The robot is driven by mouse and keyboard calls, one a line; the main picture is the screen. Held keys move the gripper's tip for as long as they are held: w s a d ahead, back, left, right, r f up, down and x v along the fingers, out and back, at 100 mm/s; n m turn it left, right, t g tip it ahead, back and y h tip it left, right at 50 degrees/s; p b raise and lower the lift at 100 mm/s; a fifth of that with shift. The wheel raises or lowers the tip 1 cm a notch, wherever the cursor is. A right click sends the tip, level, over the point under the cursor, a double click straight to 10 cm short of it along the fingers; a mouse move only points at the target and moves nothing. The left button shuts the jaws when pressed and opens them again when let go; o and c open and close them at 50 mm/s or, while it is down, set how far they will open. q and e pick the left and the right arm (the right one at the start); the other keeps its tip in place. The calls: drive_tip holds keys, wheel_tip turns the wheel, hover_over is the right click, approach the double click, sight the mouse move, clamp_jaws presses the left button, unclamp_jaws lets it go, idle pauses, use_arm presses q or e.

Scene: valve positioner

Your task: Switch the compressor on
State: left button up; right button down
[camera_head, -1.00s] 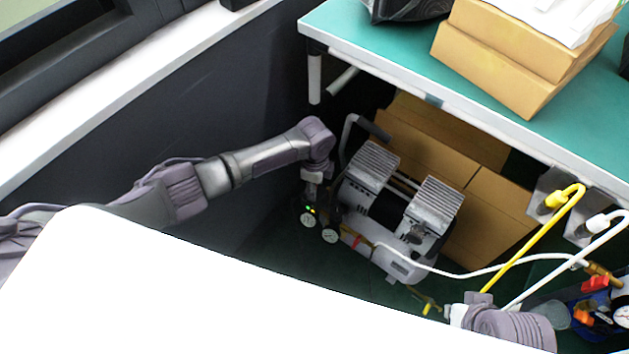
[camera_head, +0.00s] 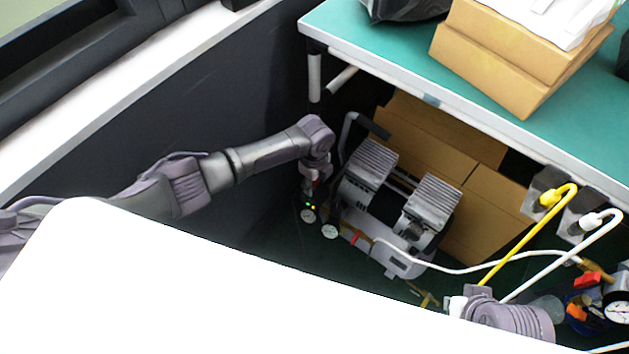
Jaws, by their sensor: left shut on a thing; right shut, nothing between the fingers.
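The compressor (camera_head: 413,229), grey with two ribbed motor heads, stands on the floor under the bench. Two round gauges (camera_head: 330,231) and small green and yellow lights sit at its left end. My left gripper (camera_head: 311,190) points down over this end and is shut on a small part there. A bit of red shows beside the fingers, likely the switch knob; the fingers largely cover it. My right gripper (camera_head: 459,306) is low, right of the compressor, shut and empty; only part of it shows, and its fingertips are not clear.
The green-topped bench (camera_head: 420,85) overhangs the compressor. Cardboard boxes (camera_head: 490,215) stand behind it. A white hose and a yellow cable (camera_head: 520,242) run on the right to plugs at the bench edge. A dark wall (camera_head: 200,110) is at the left.

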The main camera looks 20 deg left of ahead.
sight(315, 184)
use_arm(q)
drive_tip(key=shift+d, duration=0.1)
drive_tip(key=o, duration=1.1)
drive_tip(key=shift+o, duration=0.2)
wheel_tip(315, 184, up, 12)
